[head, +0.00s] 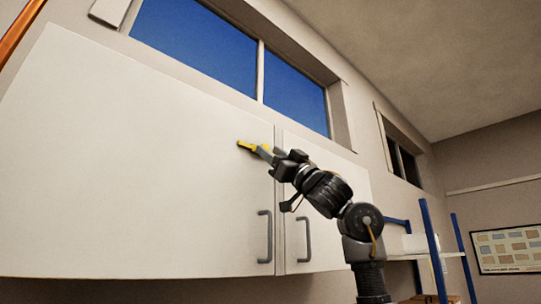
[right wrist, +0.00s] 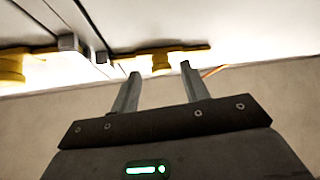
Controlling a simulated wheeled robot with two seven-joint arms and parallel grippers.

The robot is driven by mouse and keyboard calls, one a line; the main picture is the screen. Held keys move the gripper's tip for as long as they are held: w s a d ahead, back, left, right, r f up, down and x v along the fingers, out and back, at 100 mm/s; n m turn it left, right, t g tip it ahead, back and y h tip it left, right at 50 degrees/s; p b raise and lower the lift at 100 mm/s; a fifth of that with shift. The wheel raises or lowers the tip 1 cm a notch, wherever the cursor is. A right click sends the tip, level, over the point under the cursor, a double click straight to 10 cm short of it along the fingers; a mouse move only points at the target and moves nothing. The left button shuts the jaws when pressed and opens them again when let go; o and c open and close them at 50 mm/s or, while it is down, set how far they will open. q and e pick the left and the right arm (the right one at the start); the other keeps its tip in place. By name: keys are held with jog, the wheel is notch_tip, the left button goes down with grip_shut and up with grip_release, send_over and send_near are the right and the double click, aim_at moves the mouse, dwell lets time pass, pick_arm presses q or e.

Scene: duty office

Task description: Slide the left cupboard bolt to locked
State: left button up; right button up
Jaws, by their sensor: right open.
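A yellow bolt (head: 246,145) is on the upper right part of the wide white left cupboard door (head: 140,170). In the right wrist view, the bolt (right wrist: 190,49) is a yellow bar with a short knob (right wrist: 160,62) pointing toward the gripper. My right gripper (head: 263,152) is at the bolt in the head view and hides part of it. In the wrist view the right gripper (right wrist: 160,69) is open, its fingertips on either side of the knob; I cannot tell whether they touch it. My left gripper is not in view.
A second yellow piece (right wrist: 12,68) and a grey block (right wrist: 69,42) show at the left of the wrist view. Grey handles (head: 264,237) (head: 306,240) stand out low on both doors. A blue-framed shelf (head: 432,250) stands right of the cupboard.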

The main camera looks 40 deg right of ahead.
jog(key=b+v, duration=0.6)
jog(key=v, duration=0.3)
jog(key=shift+s+d+f, duration=0.25)
jog(key=shift+w, duration=0.1)
